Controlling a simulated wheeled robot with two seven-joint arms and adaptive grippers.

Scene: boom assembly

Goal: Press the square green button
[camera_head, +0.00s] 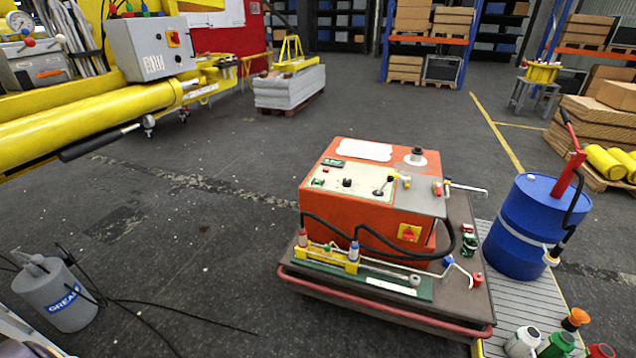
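An orange machine (375,195) stands on a cart in the middle of the view. Its pale top control panel (352,187) carries a black knob (347,183), a lever (383,186) and a small green spot (318,182) at its left end. The spot is too small to tell whether it is a square button. A small green-framed plate (333,162) lies behind the panel. Neither of my grippers is in view.
The cart (385,317) has a red rim and carries hoses and a yellow pump fixture (340,258). A blue drum (527,225) stands at right, a grey grease bucket (60,297) at left. Yellow boom equipment (90,118) fills the upper left. Floor left of the cart is mostly clear.

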